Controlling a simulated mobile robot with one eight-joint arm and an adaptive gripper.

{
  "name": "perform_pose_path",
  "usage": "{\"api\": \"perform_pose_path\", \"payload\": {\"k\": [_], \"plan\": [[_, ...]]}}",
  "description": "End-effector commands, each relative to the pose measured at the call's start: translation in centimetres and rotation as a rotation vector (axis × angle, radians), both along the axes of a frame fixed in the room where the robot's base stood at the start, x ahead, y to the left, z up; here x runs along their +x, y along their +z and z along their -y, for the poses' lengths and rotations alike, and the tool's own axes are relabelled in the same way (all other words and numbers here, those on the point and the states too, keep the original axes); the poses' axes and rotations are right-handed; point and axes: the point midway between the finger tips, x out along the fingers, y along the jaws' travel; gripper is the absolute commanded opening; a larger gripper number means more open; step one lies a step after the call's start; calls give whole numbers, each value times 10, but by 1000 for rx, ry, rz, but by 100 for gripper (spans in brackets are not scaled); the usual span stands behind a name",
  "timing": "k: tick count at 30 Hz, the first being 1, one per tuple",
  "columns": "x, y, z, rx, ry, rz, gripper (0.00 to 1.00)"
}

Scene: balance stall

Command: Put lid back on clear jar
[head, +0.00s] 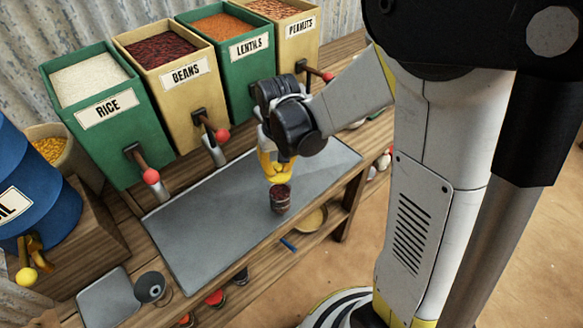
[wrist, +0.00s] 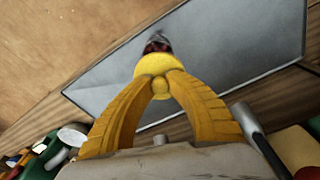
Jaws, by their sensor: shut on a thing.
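The clear jar (head: 280,201), filled with dark red contents, stands upright on a grey metal sheet (head: 200,232) on the wooden bench. It also shows in the wrist view (wrist: 157,46), just beyond my fingertips. My gripper (head: 275,172) has yellow fingers and points down directly above the jar. In the wrist view its fingers close on a round yellow lid (wrist: 154,64) with a small knob. The lid covers part of the jar's mouth from that angle. I cannot tell whether the lid touches the rim.
Bins of rice (head: 97,130), beans (head: 175,85), lentils (head: 235,60) and peanuts (head: 302,40) line the back, with red-knobbed levers facing the sheet. A blue barrel (head: 40,190) stands at left. A bowl (head: 311,219) sits below the bench. The sheet around the jar is clear.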

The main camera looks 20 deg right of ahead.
Motion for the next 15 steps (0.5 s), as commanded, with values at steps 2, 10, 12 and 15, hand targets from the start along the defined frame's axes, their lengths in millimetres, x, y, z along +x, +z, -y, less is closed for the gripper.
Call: {"api": "perform_pose_path", "payload": {"k": [2, 10, 12, 15], "plan": [[0, -3, 0, 0, 2, 0, 2], [0, -25, 0, 0, -1, 0, 2], [0, -32, 0, 0, -1, 0, 2], [0, -43, 0, 0, -2, 0, 2]]}}
